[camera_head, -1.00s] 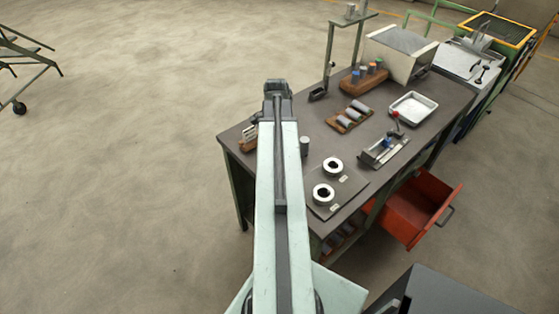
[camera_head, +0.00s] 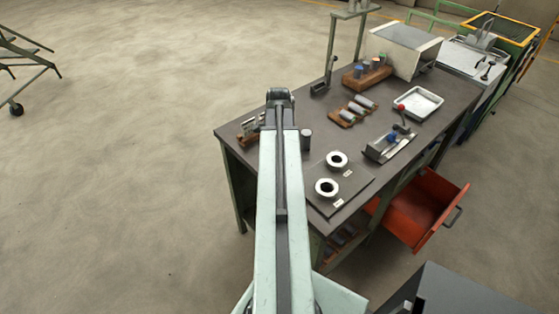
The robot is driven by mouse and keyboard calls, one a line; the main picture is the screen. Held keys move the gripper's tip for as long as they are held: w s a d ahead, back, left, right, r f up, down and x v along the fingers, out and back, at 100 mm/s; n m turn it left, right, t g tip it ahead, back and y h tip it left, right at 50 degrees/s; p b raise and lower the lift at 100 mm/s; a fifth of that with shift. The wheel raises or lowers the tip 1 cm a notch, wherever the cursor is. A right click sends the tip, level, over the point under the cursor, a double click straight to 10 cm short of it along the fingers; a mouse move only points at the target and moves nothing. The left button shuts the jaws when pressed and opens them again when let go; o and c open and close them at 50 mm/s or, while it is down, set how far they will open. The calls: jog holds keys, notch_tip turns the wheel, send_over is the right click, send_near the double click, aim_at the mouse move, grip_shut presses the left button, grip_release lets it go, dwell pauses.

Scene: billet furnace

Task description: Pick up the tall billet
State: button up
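My gripper (camera_head: 280,96) is at the far end of my raised pale arm, in front of the workbench's left part in the picture. Its fingers are too small and too end-on to tell open from shut. A dark grey upright cylinder (camera_head: 306,139) stands on the bench just right of my arm, apart from it. Several grey cylinders lie in a wooden rack (camera_head: 347,118) farther back. A wooden block (camera_head: 357,80) behind it holds several upright cylinders with coloured tops. I cannot tell for certain which cylinder is the tall billet. My arm hides part of the bench.
The dark workbench (camera_head: 310,110) also carries a small rack (camera_head: 248,137), two white rings (camera_head: 338,160) on a plate, a metal tray (camera_head: 418,103), a lever fixture (camera_head: 388,146) and a box-shaped furnace (camera_head: 403,50). An open red drawer (camera_head: 420,207) juts out right.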

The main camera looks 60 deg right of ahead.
jog(key=shift+r, duration=0.1)
grip_shut()
dwell(1.2)
